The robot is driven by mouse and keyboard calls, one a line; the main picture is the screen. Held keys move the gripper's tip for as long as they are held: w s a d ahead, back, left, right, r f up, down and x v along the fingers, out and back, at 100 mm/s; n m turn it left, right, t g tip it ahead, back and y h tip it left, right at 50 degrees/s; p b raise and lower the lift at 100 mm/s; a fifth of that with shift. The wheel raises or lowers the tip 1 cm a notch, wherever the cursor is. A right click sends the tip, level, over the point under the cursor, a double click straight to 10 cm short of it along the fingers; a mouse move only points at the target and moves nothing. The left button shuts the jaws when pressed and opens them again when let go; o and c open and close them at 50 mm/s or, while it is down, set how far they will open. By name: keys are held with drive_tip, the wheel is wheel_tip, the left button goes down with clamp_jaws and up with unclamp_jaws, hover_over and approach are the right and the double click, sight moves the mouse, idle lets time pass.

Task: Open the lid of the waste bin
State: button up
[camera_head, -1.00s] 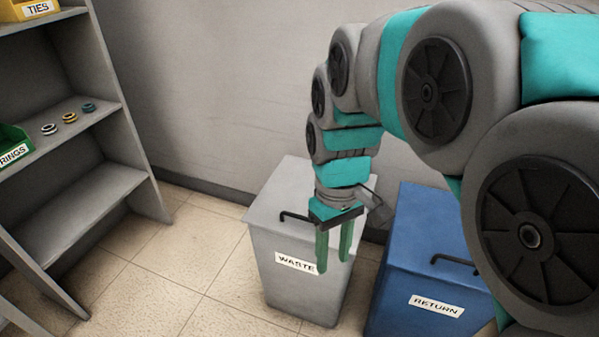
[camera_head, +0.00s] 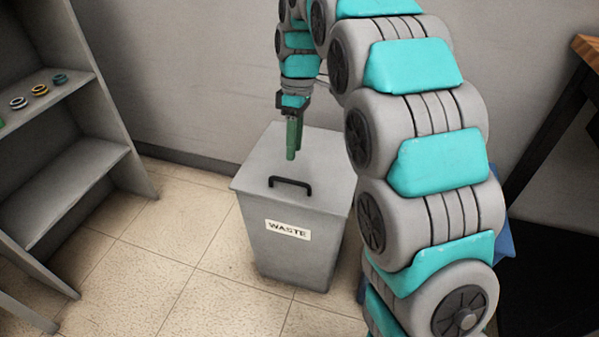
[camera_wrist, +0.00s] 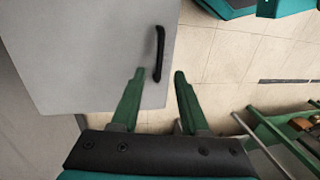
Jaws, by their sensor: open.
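The grey waste bin (camera_head: 290,255) stands on the floor with a WASTE label on its front. Its lid (camera_head: 315,160) is closed and flat. A black handle (camera_head: 290,186) sits at the lid's front edge. My gripper (camera_head: 293,155) hangs above the lid, behind the handle in the head view, fingers pointing down. In the wrist view my gripper (camera_wrist: 158,74) is open and empty. There the handle (camera_wrist: 159,53) lies between the lines of the two fingers, beyond their tips, and is not touched. The lid's surface (camera_wrist: 95,50) fills the left of that view.
A grey shelf (camera_head: 75,185) stands at the left with several small rings on it. A blue bin (camera_head: 505,240) is mostly hidden behind my arm. A table with a wooden top (camera_head: 588,48) is at the right. The floor (camera_head: 150,265) before the waste bin is clear.

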drive_tip(key=shift+s+a+f, duration=0.1)
drive_tip(key=shift+s+f, duration=0.15)
drive_tip(key=shift+f, duration=1)
drive_tip(key=shift+s+a+f, duration=0.1)
drive_tip(key=shift+s+f, duration=0.15)
drive_tip(key=shift+f, duration=1)
drive_tip(key=shift+s+a+f, duration=0.1)
drive_tip(key=shift+s+f, duration=0.15)
drive_tip(key=shift+f, duration=1)
drive_tip(key=shift+c, duration=0.3)
clamp_jaws()
